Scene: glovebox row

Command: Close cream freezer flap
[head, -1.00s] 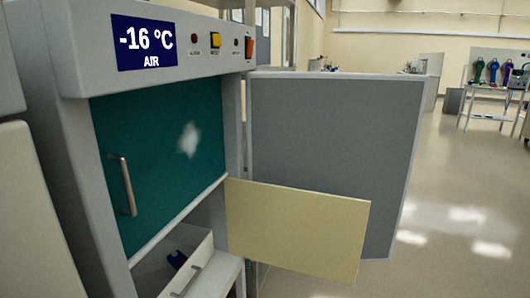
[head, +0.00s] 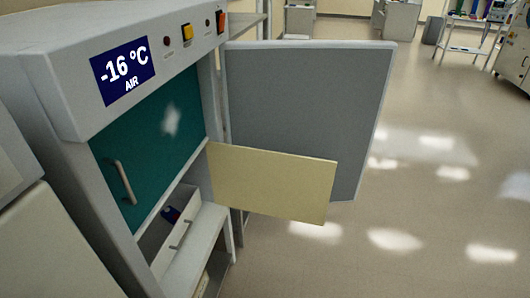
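The cream freezer flap (head: 270,183) stands swung open to the right of the freezer (head: 72,105), hinged at the right side of its lower opening. Behind it, the large grey outer door (head: 305,105) is also open. Above the lower opening, a teal inner flap (head: 155,150) with a metal handle appears shut. Neither of my grippers is in view.
A display (head: 124,71) reading -16 °C and coloured switches sit on the freezer's top panel. Floor (head: 400,250) to the right is clear. A cart (head: 468,35) with coloured items and a grey machine (head: 515,55) stand at the back right.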

